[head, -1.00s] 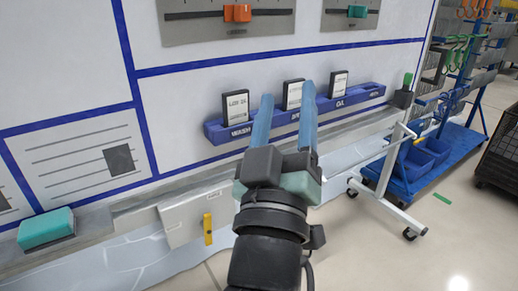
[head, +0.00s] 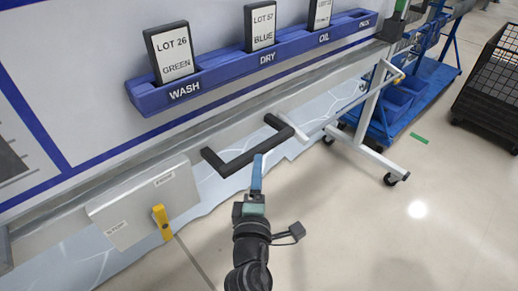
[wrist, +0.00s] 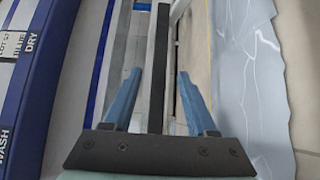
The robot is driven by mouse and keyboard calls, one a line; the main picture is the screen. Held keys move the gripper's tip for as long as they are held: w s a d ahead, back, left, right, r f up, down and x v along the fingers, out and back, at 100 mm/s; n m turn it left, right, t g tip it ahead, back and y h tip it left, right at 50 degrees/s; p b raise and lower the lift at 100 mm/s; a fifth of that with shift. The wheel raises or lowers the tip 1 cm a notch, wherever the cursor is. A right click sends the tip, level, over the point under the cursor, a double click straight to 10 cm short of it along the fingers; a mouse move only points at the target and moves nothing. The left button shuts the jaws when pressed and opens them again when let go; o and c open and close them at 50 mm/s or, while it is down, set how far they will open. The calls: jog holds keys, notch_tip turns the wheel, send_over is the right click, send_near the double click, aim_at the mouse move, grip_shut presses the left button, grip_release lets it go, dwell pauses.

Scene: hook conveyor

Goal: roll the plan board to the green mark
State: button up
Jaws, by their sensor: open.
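The plan board (head: 80,50) is a large white board with blue lines, filling the upper left of the head view. A black U-shaped handle (head: 238,164) sticks out from its lower edge. The handle's bar (wrist: 158,45) runs upright through the middle of the wrist view. My gripper (head: 257,160) is open at the handle. In the wrist view, its two blue fingers (wrist: 160,75) appear on either side of the bar; contact cannot be told. The green mark (head: 419,139) is a short strip on the floor to the right, beyond the board's white wheeled foot (head: 370,150).
A blue rack (head: 135,92) on the board holds lot cards. A grey box (head: 140,205) with a yellow lever (head: 162,222) sits below. A blue cart (head: 400,100) and a black mesh cage (head: 492,80) stand to the right. Floor around the green mark is clear.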

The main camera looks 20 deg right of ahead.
aim_at(260, 151)
jog(key=b+x, duration=0.1)
jog(key=x, duration=0.6)
jog(key=shift+w+d, duration=0.15)
jog(key=shift+w, duration=0.05)
grip_shut()
dwell(1.2)
